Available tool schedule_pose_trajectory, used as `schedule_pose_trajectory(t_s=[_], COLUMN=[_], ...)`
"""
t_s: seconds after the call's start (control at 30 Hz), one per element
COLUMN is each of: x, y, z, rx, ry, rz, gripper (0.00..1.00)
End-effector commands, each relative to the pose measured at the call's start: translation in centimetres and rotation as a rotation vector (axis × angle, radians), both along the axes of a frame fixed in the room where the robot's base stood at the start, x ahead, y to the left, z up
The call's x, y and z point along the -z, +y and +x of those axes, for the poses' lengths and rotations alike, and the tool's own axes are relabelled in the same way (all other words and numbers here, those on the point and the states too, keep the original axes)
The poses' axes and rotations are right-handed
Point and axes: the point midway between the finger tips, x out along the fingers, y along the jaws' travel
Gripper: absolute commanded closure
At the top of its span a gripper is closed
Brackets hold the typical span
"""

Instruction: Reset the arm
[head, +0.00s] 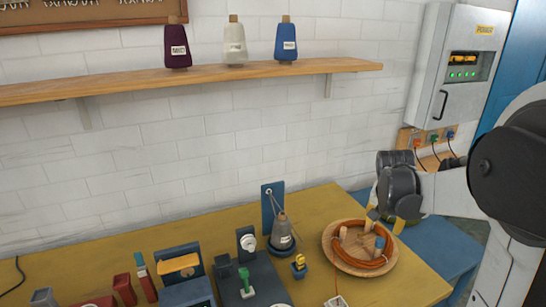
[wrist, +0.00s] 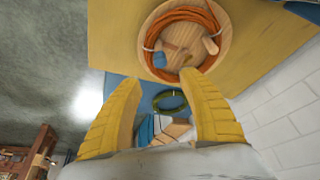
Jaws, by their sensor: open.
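My gripper (head: 384,221) hangs at the right side of the yellow table in the head view, beside the right rim of a round wooden bowl (head: 338,258). Its yellow fingers are spread apart in the wrist view (wrist: 160,82), with nothing held between them. The bowl shows ahead of the fingertips in the wrist view (wrist: 228,50). It holds a coil of orange cable (head: 361,262) and a few small wooden and blue pieces. I cannot tell whether a fingertip touches the bowl's rim. My arm comes in from the right of the head view.
A grey cone (head: 283,233) on a blue stand and several small fixtures occupy the yellow table (head: 395,293). A blue surface (head: 435,253) lies to its right. Cones of yarn stand on a wall shelf (head: 120,82). A power box (head: 455,75) hangs behind my arm. A green coil (wrist: 170,101) lies below the fingers.

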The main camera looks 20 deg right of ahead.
Motion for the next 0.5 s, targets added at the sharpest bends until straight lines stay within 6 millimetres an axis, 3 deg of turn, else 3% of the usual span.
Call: schedule_pose_trajectory(t_s=[0.17, 0.27, 0.33, 0.5], x=[-1.0, -2.7, -4.1, -6.3], y=[2.0, 6.2, 10.0, 19.4], z=[-0.1, -0.6, -1.4, -4.9], rx=[-0.047, -0.149, -0.249, -0.512], ry=[-0.008, -0.027, -0.046, -0.102], rz=[-0.004, -0.012, -0.023, -0.051], gripper=[0.52, 0.52, 0.52, 0.52])
